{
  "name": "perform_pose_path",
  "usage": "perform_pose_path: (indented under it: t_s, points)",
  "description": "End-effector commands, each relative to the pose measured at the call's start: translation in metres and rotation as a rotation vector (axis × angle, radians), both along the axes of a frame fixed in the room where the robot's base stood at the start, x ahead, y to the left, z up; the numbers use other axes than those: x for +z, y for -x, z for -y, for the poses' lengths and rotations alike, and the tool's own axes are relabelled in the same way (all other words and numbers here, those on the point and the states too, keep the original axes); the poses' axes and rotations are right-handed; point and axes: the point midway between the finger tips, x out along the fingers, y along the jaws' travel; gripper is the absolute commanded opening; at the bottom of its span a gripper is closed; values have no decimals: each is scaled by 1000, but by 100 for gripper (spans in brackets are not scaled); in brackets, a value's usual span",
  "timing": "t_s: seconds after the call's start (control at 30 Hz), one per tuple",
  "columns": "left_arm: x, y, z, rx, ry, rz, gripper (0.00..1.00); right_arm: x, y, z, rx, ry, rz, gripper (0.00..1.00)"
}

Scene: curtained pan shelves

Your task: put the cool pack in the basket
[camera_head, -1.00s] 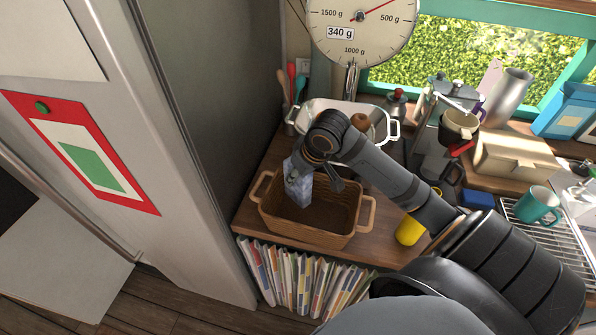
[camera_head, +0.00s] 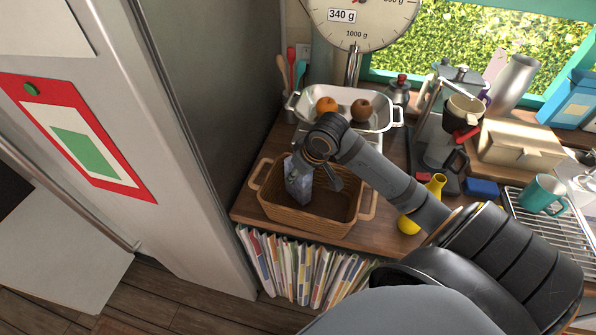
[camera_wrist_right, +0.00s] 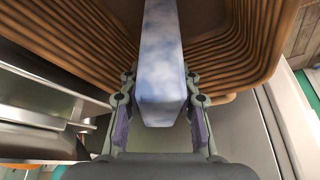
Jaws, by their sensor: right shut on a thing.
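The cool pack (camera_head: 298,187) is a pale blue-white, mottled block. In the head view it hangs steeply, close to upright, over the left part of the brown wicker basket (camera_head: 308,218), its lower end inside the rim. My right gripper (camera_head: 313,171) is shut on its upper part. In the right wrist view the cool pack (camera_wrist_right: 161,50) lies between the fingers of the right gripper (camera_wrist_right: 158,88), with the basket's ribbed wall (camera_wrist_right: 245,45) around it. Whether the pack touches the basket floor is unclear. My left gripper is not in view.
A metal tray (camera_head: 376,124) with two round fruits stands behind the basket under the scale (camera_head: 352,16). A yellow vase (camera_head: 409,224) stands to the right, near my right arm. A tall grey cabinet (camera_head: 165,150) closes off the left. Folders (camera_head: 305,270) stand below the counter.

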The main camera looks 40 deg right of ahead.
Motion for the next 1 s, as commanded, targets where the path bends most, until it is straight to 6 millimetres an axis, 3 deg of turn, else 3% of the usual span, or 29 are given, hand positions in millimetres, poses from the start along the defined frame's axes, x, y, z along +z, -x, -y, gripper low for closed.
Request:
perform_pose_path:
  t_s: [0.73,0.77,0.93,1.0]
  points:
    - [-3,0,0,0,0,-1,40,-7,0,0,0,0,1,0]
    - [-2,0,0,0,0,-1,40,-7,0,0,0,0,1,35]
    - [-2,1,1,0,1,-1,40,-7,0,0,0,0,0,58]
    - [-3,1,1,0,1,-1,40,-7,0,0,0,0,0,58]
